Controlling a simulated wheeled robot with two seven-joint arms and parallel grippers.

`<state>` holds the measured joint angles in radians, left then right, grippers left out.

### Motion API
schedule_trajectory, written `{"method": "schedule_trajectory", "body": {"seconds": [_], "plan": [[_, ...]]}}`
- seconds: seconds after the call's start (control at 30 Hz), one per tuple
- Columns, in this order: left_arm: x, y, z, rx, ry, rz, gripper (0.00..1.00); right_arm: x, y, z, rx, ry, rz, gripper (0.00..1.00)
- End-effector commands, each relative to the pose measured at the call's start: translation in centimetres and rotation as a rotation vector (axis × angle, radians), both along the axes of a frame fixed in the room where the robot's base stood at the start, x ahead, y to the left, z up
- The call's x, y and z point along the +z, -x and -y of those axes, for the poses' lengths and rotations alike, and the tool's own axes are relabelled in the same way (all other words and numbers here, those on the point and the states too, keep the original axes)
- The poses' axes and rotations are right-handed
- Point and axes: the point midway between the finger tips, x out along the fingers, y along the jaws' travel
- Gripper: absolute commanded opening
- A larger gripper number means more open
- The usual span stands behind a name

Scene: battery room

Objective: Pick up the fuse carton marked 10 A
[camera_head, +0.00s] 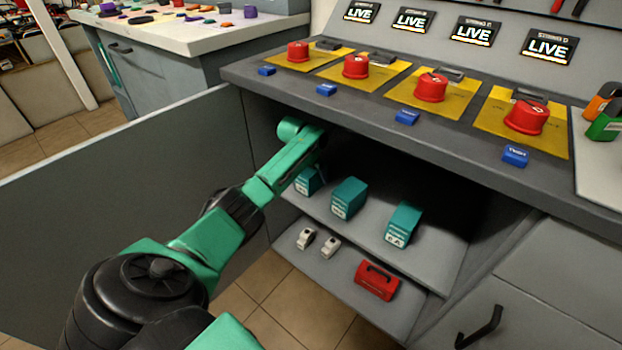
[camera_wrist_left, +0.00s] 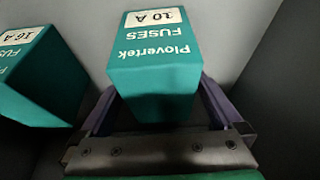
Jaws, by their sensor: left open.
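The 10 A fuse carton (camera_wrist_left: 155,52) is a teal box marked Plovertek FUSES, its label upside down in the left wrist view. In the head view it appears to be the leftmost carton (camera_head: 307,184) on the upper cabinet shelf, partly covered by my left arm. My left gripper (camera_wrist_left: 157,98) is open, with a finger on either side of the carton's near end. Whether the fingers touch it I cannot tell. In the head view the left gripper (camera_head: 315,158) is mostly hidden inside the cabinet. My right gripper is not in view.
A 16 A carton (camera_wrist_left: 40,75) stands close beside it; it appears as the middle carton (camera_head: 348,198). Another teal carton (camera_head: 403,224) stands farther right. A red case (camera_head: 377,281) lies below. The open door (camera_head: 120,165) and overhanging counter (camera_head: 400,130) bound the space.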

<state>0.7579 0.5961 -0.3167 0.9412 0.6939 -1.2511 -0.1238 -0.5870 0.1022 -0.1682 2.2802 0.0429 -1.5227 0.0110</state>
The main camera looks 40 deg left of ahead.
Motion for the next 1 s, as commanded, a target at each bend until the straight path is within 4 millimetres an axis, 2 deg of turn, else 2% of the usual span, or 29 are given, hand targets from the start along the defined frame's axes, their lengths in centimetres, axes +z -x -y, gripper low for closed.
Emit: {"method": "schedule_trajectory", "body": {"seconds": [0.7, 0.97, 1.0], "plan": [[-0.51, 0.04, 0.02, 0.000, 0.000, -0.001, 1.00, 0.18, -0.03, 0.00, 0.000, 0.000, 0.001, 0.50], [-0.50, 0.04, 0.01, 0.000, 0.000, -0.001, 0.01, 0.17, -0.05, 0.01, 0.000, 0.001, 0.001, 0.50], [-0.50, 0.04, 0.01, 0.000, 0.000, -0.001, 0.00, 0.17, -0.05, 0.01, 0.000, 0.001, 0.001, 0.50]]}}
